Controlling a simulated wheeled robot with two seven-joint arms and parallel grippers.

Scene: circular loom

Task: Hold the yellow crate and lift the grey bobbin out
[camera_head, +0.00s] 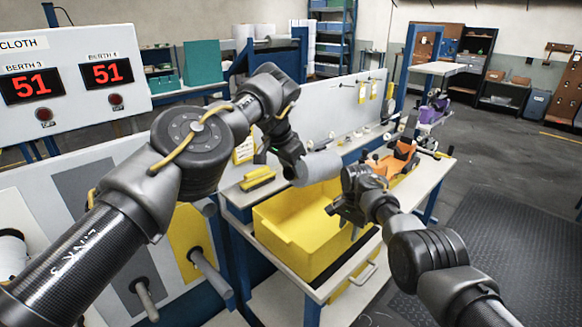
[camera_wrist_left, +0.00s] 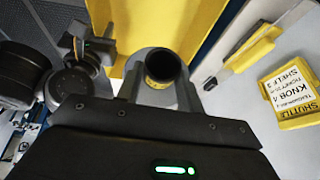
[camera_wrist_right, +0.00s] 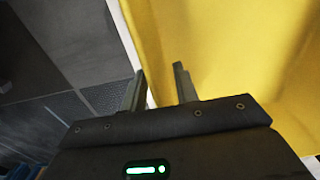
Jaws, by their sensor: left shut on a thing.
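The yellow crate (camera_head: 287,247) stands on the light bench, open at the top. My left gripper (camera_head: 303,168) is shut on the grey bobbin (camera_head: 322,166), which shows clear of the crate's rim at its far end. In the left wrist view the bobbin (camera_wrist_left: 154,98) sits between the fingers, its dark hollow end facing the camera. My right gripper (camera_head: 338,212) is at the crate's right side. In the right wrist view its fingers (camera_wrist_right: 160,82) are apart beside the crate's yellow wall (camera_wrist_right: 230,50); whether they touch it I cannot tell.
A yellow-handled brush (camera_head: 258,179) and a yellow label card (camera_wrist_left: 290,95) lie beyond the crate. An orange item (camera_head: 398,158) is at the bench's far right. A grey panel with pegs (camera_head: 210,272) stands at the left. Open floor (camera_head: 500,230) lies to the right.

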